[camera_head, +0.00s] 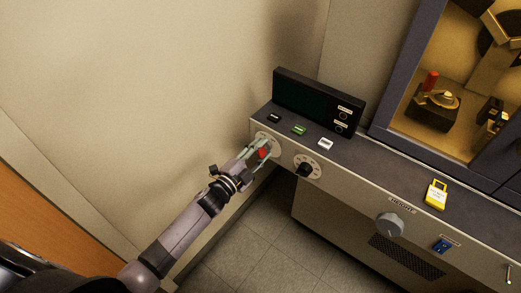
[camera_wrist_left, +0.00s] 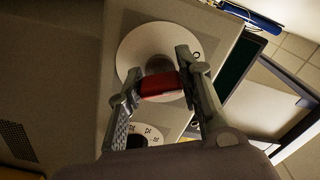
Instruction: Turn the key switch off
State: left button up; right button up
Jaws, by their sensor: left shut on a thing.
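The key switch is a red handle on a round pale dial plate (camera_wrist_left: 133,47) at the left end of the machine's front panel. My left gripper (camera_head: 260,151) reaches it from the lower left in the head view. In the left wrist view its two fingers (camera_wrist_left: 158,86) are shut on the red key (camera_wrist_left: 160,84), one on each side. The red key also shows between the fingers in the head view (camera_head: 263,153). The dial's marks are partly hidden by the fingers, so its setting cannot be read. My right gripper is not in view.
Right of the key switch is a black knob (camera_head: 305,170) on a marked dial. A dark display box (camera_head: 318,100) and small black, green and white buttons sit on top.

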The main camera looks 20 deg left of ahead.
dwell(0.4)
pick_arm(q)
jog(key=o, duration=1.2)
jog(key=shift+c, duration=0.2)
jog(key=v, duration=1.2)
